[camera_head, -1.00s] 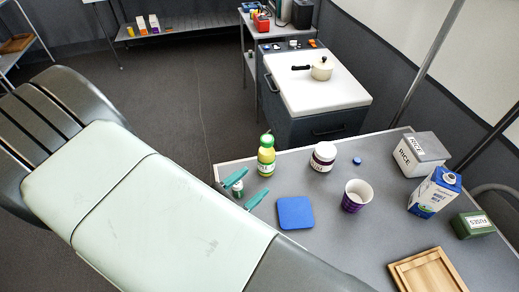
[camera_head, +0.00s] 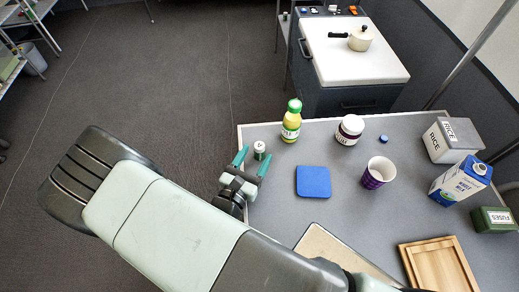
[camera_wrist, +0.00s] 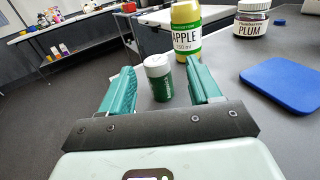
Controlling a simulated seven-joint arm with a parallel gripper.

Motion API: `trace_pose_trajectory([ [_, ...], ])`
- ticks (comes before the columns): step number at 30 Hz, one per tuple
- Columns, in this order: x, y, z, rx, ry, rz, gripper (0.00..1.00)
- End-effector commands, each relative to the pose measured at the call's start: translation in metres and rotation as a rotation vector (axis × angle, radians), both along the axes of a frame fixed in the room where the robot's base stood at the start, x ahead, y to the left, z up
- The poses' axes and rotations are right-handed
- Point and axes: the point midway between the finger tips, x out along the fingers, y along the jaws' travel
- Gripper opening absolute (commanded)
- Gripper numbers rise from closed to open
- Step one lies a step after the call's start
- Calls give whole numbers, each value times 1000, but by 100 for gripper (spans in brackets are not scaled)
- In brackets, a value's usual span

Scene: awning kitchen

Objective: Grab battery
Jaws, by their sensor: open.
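The battery (camera_head: 259,150) is a small upright cylinder, green with a pale top, standing near the left edge of the grey table. It also stands upright in the wrist view (camera_wrist: 158,78), centred left to right between my fingers. My gripper (camera_head: 256,155) has teal fingers and is open, low over the table, with one finger on each side of the battery. In the wrist view my gripper (camera_wrist: 160,66) shows gaps between both fingers and the battery. I cannot tell how far the battery sits between the fingers. Its base is visible.
A yellow apple bottle (camera_head: 291,125) stands just beyond the battery, with a plum jar (camera_head: 348,130) to its right. A blue coaster (camera_head: 313,182), a purple cup (camera_head: 377,173), a milk carton (camera_head: 460,180) and a wooden tray (camera_head: 437,265) lie farther right. The table edge is close on the left.

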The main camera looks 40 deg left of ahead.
Motion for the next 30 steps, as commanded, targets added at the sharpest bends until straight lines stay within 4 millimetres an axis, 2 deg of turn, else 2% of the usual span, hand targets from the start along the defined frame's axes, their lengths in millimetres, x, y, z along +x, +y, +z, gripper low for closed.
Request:
trace_pose_trajectory([
  [7,35,13,4,1,-2,-2,63],
  [15,41,15,3,0,1,1,63],
  [17,41,15,3,0,1,1,55],
  [27,41,15,4,1,0,1,4],
  [30,41,15,4,1,0,1,4],
])
